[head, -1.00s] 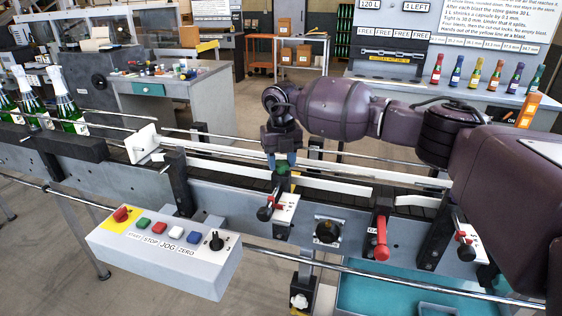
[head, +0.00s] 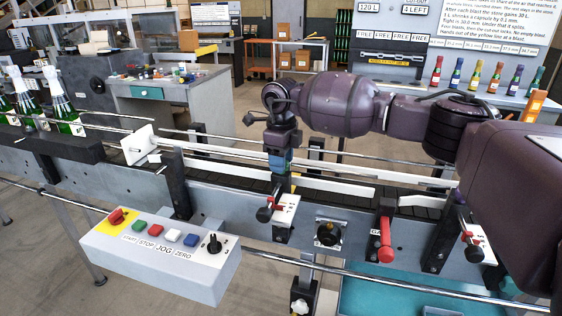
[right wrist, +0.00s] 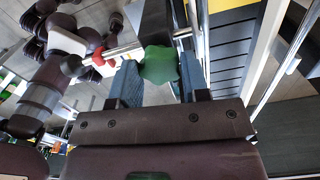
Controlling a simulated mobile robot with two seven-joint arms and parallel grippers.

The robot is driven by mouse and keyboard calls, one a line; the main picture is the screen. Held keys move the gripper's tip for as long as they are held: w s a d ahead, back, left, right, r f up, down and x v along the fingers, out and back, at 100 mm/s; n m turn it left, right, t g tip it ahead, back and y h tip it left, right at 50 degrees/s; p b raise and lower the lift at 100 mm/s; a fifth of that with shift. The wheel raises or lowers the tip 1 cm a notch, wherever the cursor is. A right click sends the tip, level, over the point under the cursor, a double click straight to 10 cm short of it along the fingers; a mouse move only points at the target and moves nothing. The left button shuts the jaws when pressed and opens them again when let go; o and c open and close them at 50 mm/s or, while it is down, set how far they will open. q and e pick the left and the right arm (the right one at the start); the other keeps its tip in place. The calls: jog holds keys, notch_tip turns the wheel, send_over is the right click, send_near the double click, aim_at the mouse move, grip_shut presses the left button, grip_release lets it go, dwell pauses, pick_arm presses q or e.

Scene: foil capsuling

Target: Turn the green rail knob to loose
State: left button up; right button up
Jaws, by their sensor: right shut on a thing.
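The green rail knob (right wrist: 160,65) sits between the two blue-grey fingers of my right gripper in the right wrist view. The fingers touch its sides, so the right gripper (right wrist: 158,82) is shut on it. In the head view my right gripper (head: 279,165) points down at the top of a black rail post with a white label plate (head: 285,212). The fingers hide the green knob there. I cannot read the knob's setting. My left gripper is not in view.
A control box (head: 165,252) with coloured buttons stands in front of the conveyor. A red lever (head: 386,240) and a second rail post (head: 460,240) are to the right. Foil-topped bottles (head: 62,110) stand at the far left. Metal guide rails run close to my gripper.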

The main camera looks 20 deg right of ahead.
jog(key=shift+n, duration=0.6)
jog(key=shift+r, duration=0.1)
jog(key=o, duration=0.9)
notch_tip(320, 180, up, 11)
jog(key=shift+f, duration=0.1)
